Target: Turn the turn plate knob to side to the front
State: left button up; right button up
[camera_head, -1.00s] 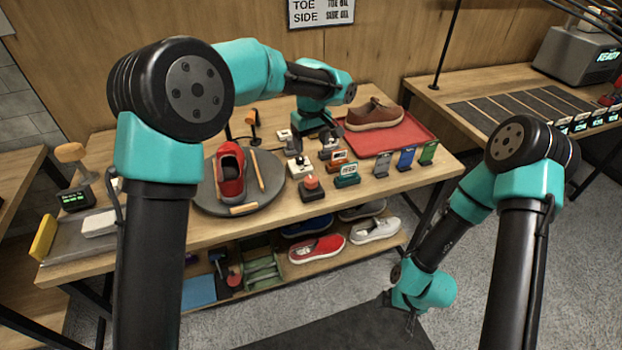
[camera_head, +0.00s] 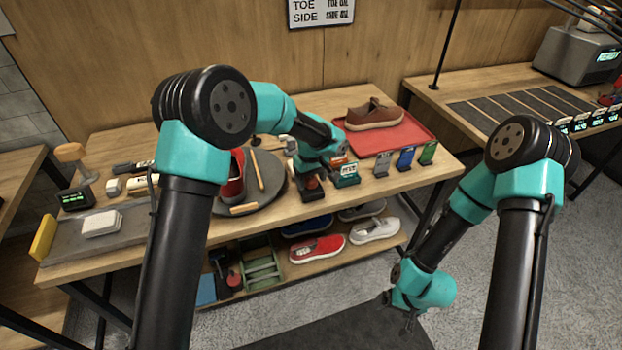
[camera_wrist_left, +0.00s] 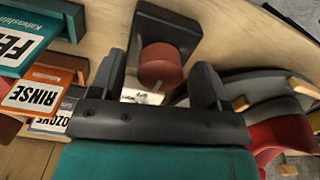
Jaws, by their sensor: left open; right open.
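The round turn plate (camera_head: 270,197) lies on the workbench with a red sneaker (camera_head: 233,178) on it, partly hidden by my left arm. A red knob on a dark base (camera_head: 311,184) stands just right of the plate. My left gripper (camera_head: 309,168) is low above the knob, partly hidden by its own wrist. In the left wrist view the red knob (camera_wrist_left: 160,66) shows between and slightly beyond the two open fingers; whether they touch it I cannot tell. My right gripper (camera_head: 409,318) is open and empty, low in front of the bench.
Small labelled stands, including a teal one (camera_head: 346,174) and a grey one (camera_head: 381,163), stand close right of my left gripper. A red tray (camera_head: 420,135) holds a brown shoe (camera_head: 374,115). Wooden sticks lie on the plate. More shoes sit on the shelf below.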

pick_arm(q)
jog(key=c, duration=0.9)
jog(key=shift+c, duration=0.2)
jog(key=shift+m, duration=0.3)
jog(key=m, duration=0.8)
jog(key=shift+m, duration=0.3)
jog(key=m, duration=0.4)
jog(key=shift+m, duration=2.4)
